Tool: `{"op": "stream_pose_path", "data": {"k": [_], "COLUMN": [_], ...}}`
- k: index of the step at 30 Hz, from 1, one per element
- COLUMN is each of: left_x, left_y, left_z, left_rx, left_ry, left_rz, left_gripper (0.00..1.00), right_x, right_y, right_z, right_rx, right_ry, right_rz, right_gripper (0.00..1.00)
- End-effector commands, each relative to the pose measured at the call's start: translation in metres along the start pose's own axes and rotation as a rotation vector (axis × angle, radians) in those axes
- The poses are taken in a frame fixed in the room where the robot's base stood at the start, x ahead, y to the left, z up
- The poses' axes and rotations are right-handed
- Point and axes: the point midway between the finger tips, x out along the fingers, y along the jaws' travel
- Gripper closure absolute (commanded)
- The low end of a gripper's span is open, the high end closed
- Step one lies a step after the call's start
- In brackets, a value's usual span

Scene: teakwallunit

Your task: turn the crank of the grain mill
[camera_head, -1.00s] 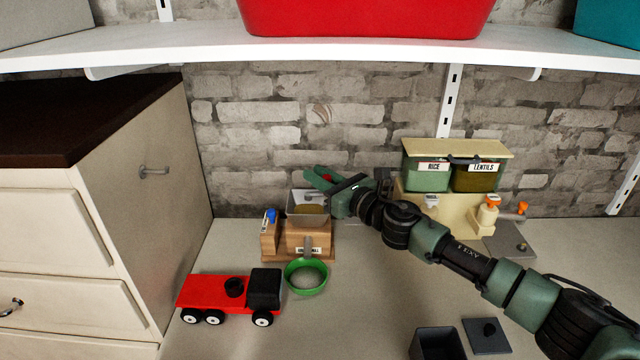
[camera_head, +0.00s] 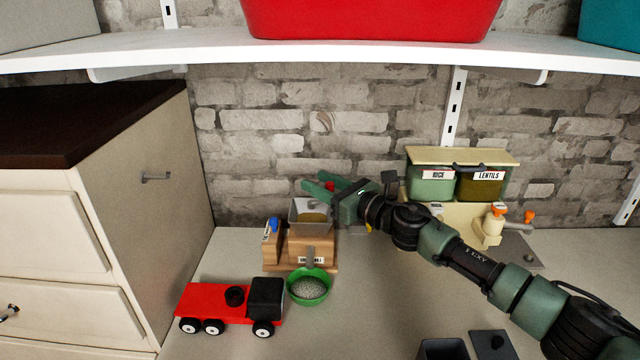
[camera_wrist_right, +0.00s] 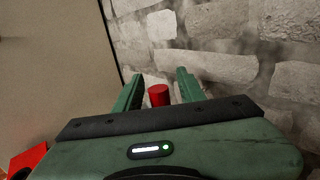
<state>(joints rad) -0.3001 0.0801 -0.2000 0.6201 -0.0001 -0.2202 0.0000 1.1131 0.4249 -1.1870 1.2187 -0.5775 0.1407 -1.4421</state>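The wooden grain mill (camera_head: 310,249) stands on the counter near the wall, with a grey hopper (camera_head: 311,217) holding grain on top. A green bowl (camera_head: 309,288) with pale speckled contents sits in front of it. My right gripper (camera_head: 314,181) reaches over behind the hopper with its fingers apart. The crank's red knob (camera_wrist_right: 158,95) stands between the open fingers in the right wrist view, with a gap visible on each side. Only a bit of the red knob (camera_head: 330,186) shows in the head view. The crank arm is hidden behind my gripper. My left gripper is out of view.
A red toy truck (camera_head: 222,302) is left of the bowl. A cream dispenser with rice and lentils bins (camera_head: 462,183) stands right, behind my right arm. A white shelf (camera_head: 200,50) runs above. A drawer cabinet (camera_head: 150,220) is at left.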

Motion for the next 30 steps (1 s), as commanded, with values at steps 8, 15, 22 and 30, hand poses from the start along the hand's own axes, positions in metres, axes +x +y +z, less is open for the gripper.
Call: {"op": "stream_pose_path", "data": {"k": [8,15,22,30], "left_x": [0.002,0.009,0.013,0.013], "left_y": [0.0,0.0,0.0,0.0], "left_z": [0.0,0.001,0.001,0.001], "left_rx": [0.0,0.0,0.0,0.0], "left_ry": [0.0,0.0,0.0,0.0], "left_rz": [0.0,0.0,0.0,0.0], "left_gripper": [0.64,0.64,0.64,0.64], "right_x": [-0.012,-0.054,-0.076,-0.078], "right_y": [-0.002,-0.001,0.0,0.0], "right_z": [-0.001,-0.002,-0.001,-0.001], "right_rx": [-0.003,-0.003,0.0,0.0], "right_ry": [0.0,0.002,0.001,0.0], "right_rz": [-0.002,-0.002,0.0,0.0], "right_gripper": [0.6,0.6,0.6,0.6]}}
